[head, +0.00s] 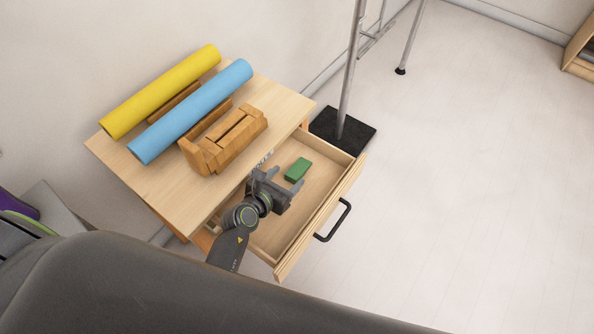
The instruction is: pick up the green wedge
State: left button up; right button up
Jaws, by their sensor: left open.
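The green wedge (298,170) lies inside the pulled-out wooden drawer (318,222), towards its far part. My left gripper (283,183) is over the drawer, open and empty, with its fingers pointing towards the wedge. The wedge shows just beyond the fingers. A small gap seems to lie between them, but I cannot tell the height of the gripper above the drawer floor. My right gripper does not show.
The wooden cabinet top (160,186) holds a yellow roll (160,92), a blue roll (190,112) and a wooden rack (226,140). The drawer has a black handle (335,222). A metal pole on a black base (343,130) stands behind. Floor at right is clear.

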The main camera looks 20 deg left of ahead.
aim_at(300, 167)
pick_arm(q)
jog(key=shift+f+b+x, duration=0.1)
jog(key=shift+b+x, duration=0.1)
jog(key=shift+x, duration=1.35)
jog(key=shift+f+b+x, duration=0.15)
jog(key=shift+b+x, duration=0.05)
jog(key=shift+x, duration=1.4)
jog(key=shift+s, duration=0.2)
jog(key=c, duration=1.1)
jog(key=shift+r, duration=0.1)
